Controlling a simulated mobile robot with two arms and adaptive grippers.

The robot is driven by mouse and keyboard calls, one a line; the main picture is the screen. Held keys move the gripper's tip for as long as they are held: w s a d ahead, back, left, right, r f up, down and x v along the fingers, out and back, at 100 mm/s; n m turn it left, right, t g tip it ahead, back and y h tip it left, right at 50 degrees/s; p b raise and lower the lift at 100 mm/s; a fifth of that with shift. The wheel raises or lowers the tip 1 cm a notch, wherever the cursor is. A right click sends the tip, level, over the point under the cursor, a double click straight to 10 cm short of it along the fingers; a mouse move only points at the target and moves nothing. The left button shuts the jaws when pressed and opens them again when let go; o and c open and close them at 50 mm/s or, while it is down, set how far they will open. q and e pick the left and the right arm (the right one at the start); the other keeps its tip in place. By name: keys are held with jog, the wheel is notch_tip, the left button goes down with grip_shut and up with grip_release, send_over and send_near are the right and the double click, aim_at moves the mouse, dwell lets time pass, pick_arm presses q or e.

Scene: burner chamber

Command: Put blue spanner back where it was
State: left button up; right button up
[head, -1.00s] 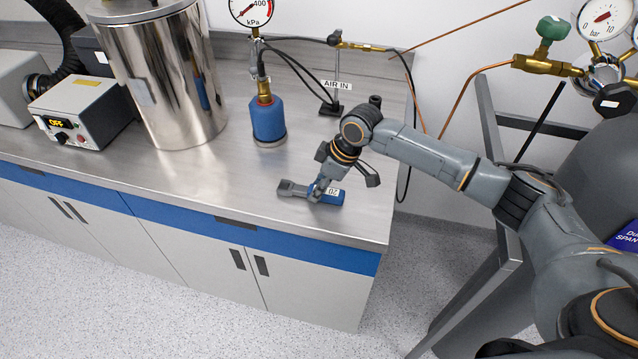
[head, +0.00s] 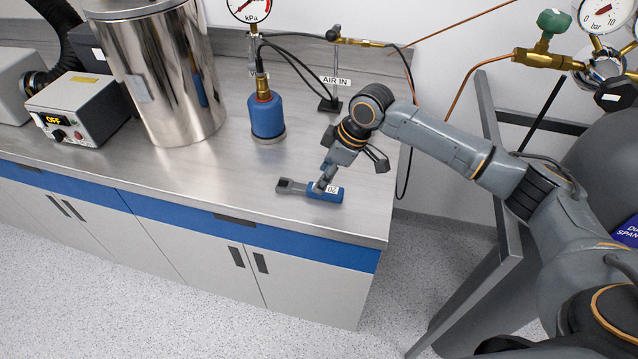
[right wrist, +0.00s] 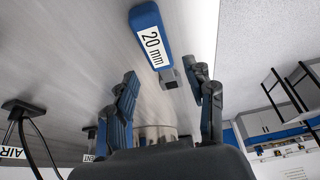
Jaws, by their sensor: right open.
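The blue spanner (head: 327,194) lies flat on the steel bench top near its front right edge, its grey head (head: 287,186) pointing left. Its blue handle carries a white label, which reads "20 mm" in the right wrist view (right wrist: 151,40). My right gripper (head: 324,180) is just above the handle in the head view. My left gripper is in neither view.
A blue canister (head: 267,118) stands behind the spanner, with the "AIR IN" stand (head: 330,103) to its right. A steel cylinder (head: 165,85) and a control box (head: 78,110) stand farther left. A grey frame (head: 490,260) and a partly cut-off purple sign (head: 626,232) are at the right.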

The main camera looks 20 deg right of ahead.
jog(key=b+v, duration=0.1)
jog(key=v, duration=0.7)
